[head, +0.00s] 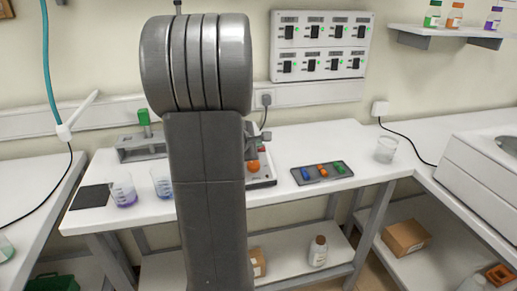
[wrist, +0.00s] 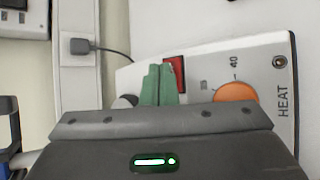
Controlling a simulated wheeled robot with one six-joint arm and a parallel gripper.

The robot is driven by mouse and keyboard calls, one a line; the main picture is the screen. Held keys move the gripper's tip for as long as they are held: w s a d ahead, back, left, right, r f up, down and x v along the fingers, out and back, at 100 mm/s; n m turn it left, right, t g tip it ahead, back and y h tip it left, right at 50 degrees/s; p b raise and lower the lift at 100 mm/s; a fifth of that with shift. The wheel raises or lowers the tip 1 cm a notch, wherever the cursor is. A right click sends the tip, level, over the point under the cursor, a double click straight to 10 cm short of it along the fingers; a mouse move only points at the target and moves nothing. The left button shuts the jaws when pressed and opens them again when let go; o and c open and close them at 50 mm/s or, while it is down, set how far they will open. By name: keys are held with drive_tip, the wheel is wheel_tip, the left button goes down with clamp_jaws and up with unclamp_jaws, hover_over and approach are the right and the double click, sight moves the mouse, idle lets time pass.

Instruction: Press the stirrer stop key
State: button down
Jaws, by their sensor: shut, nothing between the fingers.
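The stirrer (wrist: 255,58) is a pale box that fills the right of the wrist view, with an orange knob (wrist: 236,93) and the word HEAT. A red square key (wrist: 176,65) sits on its panel. My gripper (wrist: 160,68) has green fingers shut together with nothing between them. The fingertips overlap the lower left of the red key in the picture; I cannot tell whether they touch it. A grey knob (wrist: 124,101) shows left of the fingers. In the head view the stirrer (head: 262,180) is mostly hidden behind my arm.
A dark tray (head: 322,173) with coloured pieces lies right of the stirrer. An empty beaker (head: 386,150) stands further right. A beaker of purple liquid (head: 123,190) and a black mat (head: 90,196) are at the left. A plug with a cable (wrist: 83,46) is on the wall behind.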

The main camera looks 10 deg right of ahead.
drive_tip(key=shift+w+f+b, duration=0.15)
drive_tip(key=shift+f+b, duration=0.25)
drive_tip(key=shift+b, duration=0.15)
idle(0.4)
drive_tip(key=shift+r, duration=0.1)
drive_tip(key=shift+s+r+p, duration=0.3)
drive_tip(key=shift+r+p, duration=0.1)
drive_tip(key=shift+r, duration=0.3)
drive_tip(key=shift+s+r+p, duration=0.3)
drive_tip(key=shift+r+p, duration=0.2)
drive_tip(key=shift+r, duration=0.3)
drive_tip(key=shift+s+r+p, duration=0.25)
drive_tip(key=shift+r+p, duration=0.2)
drive_tip(key=shift+r, duration=0.3)
drive_tip(key=shift+s+r+p, duration=0.3)
drive_tip(key=shift+r+p, duration=0.2)
drive_tip(key=shift+r, duration=0.3)
drive_tip(key=shift+w+f+b, duration=0.2)
drive_tip(key=shift+f+b, duration=0.1)
drive_tip(key=shift+f, duration=0.3)
drive_tip(key=shift+r+p, duration=0.15)
drive_tip(key=shift+p, duration=0.75)
